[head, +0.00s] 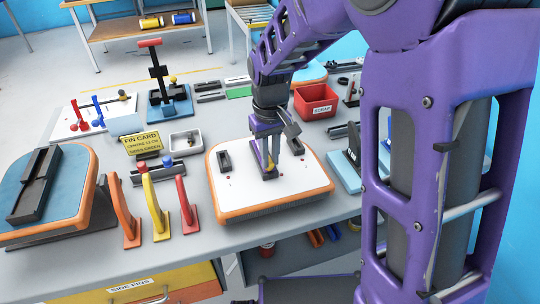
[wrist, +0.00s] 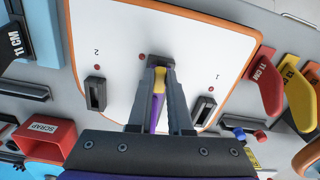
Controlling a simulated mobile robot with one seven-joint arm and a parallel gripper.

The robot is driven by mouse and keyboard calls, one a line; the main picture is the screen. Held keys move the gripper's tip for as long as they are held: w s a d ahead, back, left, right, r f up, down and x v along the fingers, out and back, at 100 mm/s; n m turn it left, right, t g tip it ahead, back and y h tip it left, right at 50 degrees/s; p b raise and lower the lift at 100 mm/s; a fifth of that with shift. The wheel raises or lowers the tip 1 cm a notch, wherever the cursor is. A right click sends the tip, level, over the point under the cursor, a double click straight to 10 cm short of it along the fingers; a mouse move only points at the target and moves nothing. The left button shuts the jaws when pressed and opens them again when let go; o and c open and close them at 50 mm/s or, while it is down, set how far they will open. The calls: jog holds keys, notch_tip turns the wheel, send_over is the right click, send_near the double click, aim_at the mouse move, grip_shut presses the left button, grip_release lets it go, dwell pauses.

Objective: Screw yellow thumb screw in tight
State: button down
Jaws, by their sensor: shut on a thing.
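The yellow thumb screw (wrist: 159,82) is between my gripper's fingers in the wrist view. In the head view a small bit of yellow (head: 269,171) shows at the fingertips. My gripper (head: 268,168) points down over the white, orange-edged board (head: 236,194) and is shut on the screw. The fingertips are at a dark fin box (wrist: 166,61) in the board's middle. The screw's lower end and any thread are hidden, so I cannot tell how deep it sits.
Two dark fin boxes, marked 1 (wrist: 203,110) and 2 (wrist: 95,93), flank the middle one. Orange (head: 125,212), yellow (head: 154,208) and red (head: 186,206) fins stand left of the board. A red scrap bin (head: 315,104) stands behind it, a blue-topped board (head: 60,180) far left.

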dwell(0.3)
jog(key=c, duration=0.8)
grip_release()
jog(key=shift+o, duration=0.2)
jog(key=shift+r, duration=0.1)
